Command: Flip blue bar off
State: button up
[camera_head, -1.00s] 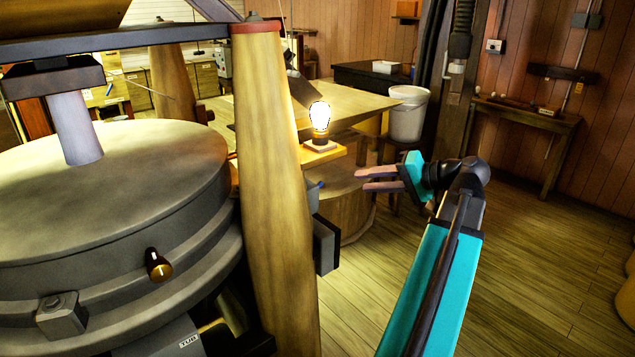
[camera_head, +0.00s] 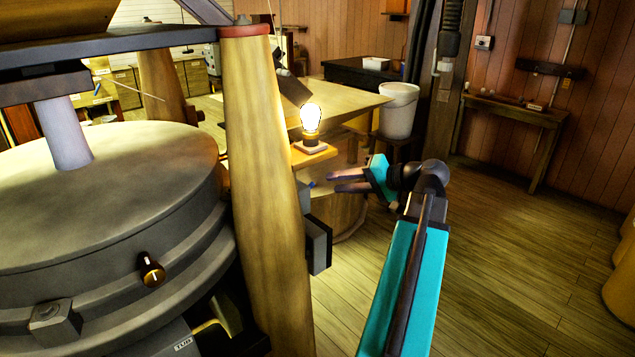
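A small blue bar (camera_head: 311,184) shows at the right edge of the wooden post, above a dark grey box (camera_head: 319,245). It is tiny here and mostly hidden by the post, so I cannot tell which way it is tipped. A lit bulb (camera_head: 311,119) stands on a small wooden shelf above it. My gripper (camera_head: 333,182) is to the right of the blue bar, with its two fingers pointing left. The fingers are apart with nothing seen between them. A gap shows in the picture between the fingertips and the bar; the depth between them is unclear.
The thick wooden post (camera_head: 264,190) stands left of my gripper. A grey round millstone casing (camera_head: 100,200) with a dark knob (camera_head: 151,270) fills the left. A white bucket (camera_head: 398,110) stands on a stool behind. The plank floor at right is free.

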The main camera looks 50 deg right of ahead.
aim_at(314, 184)
jog(key=shift+p+x, duration=1)
jog(key=shift+x, duration=3)
grip_shut()
